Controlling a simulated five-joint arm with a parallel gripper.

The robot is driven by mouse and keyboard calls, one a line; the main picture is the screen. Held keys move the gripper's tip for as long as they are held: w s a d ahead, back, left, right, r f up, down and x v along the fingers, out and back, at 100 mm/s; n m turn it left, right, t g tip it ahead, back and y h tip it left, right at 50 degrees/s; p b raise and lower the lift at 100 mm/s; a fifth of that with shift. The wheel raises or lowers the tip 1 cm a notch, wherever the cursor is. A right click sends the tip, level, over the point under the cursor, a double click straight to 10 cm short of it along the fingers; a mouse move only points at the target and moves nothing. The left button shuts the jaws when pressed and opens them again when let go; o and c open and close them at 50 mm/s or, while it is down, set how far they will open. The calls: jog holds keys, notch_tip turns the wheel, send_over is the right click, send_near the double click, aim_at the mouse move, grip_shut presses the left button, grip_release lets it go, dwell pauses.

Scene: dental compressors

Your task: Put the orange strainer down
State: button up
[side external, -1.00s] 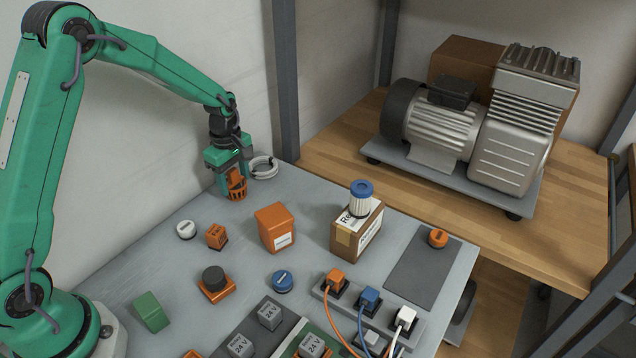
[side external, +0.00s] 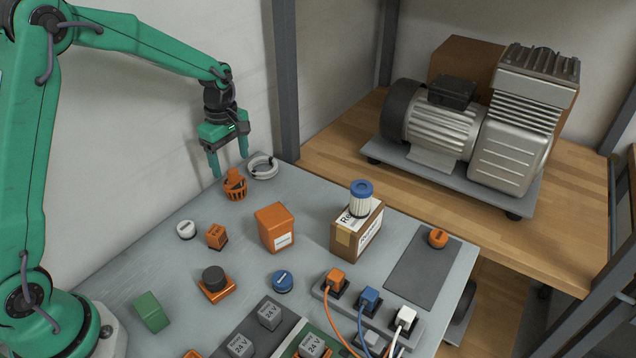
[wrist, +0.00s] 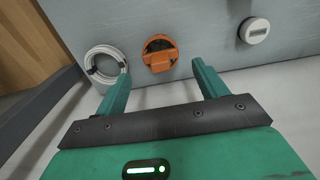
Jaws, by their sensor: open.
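The orange strainer (side external: 235,186) stands upright on the grey table near its back left edge, beside a coiled white hose. It also shows in the wrist view (wrist: 159,53), beyond the fingertips. My gripper (side external: 230,172) is open and empty, just above and behind the strainer. In the wrist view its two green fingers (wrist: 160,75) are spread wide with nothing between them. The strainer is apart from the fingers in the wrist view.
The coiled white hose (side external: 263,167) lies right of the strainer. A white round cap (side external: 186,230) and a small orange block (side external: 217,236) are in front, with an orange box (side external: 275,228) further right. The wall is close behind the gripper.

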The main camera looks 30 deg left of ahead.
notch_tip(320, 180, up, 6)
jog(key=shift+r, duration=0.1)
dwell(0.8)
jog(key=s+d+r+m+t, duration=0.35)
jog(key=s+r+m, duration=0.6)
jog(key=s, duration=0.35)
jog(key=s+d+m+t, duration=0.2)
jog(key=s+m, duration=0.6)
jog(key=s, duration=0.3)
jog(key=shift+s+d+r, duration=0.15)
jog(key=shift+s+d, duration=0.15)
jog(key=shift+d, duration=0.05)
